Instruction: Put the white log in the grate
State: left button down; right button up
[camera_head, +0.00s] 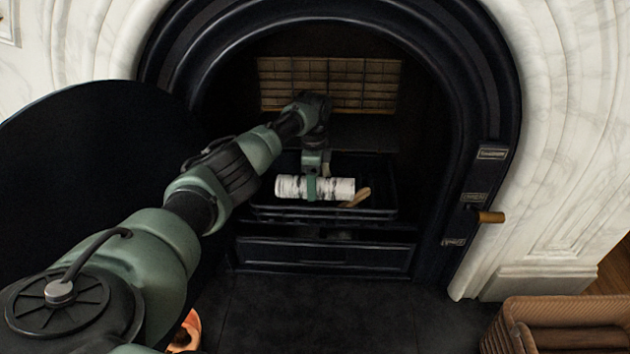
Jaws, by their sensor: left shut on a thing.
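The white log (335,189) has dark bark marks and lies sideways inside the fireplace opening. My left gripper (311,188) reaches in from the left and is shut around the log, left of its middle. The dark grate (325,213) is directly below and around the log in this view. I cannot tell whether the log touches the grate's floor or hangs just above it. A light brown piece of wood (357,198) lies at the log's right end, in the grate. My right gripper is not in view.
The black arched surround (483,110) frames the opening, with a brass-coloured knob (490,217) on its right. A large dark round panel (85,170) stands at left. A wicker basket (555,325) is at lower right, an orange-rimmed pot (188,328) at lower left. The dark hearth (330,315) between them is clear.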

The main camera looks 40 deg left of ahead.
pick_arm(q)
jog(key=shift+w+f, duration=0.1)
jog(key=shift+f, duration=0.05)
jog(key=shift+a+f, duration=0.1)
jog(key=c, duration=0.6)
grip_release()
jog(key=shift+s, duration=0.25)
jog(key=shift+o, duration=1.4)
jog(key=shift+s, duration=0.25)
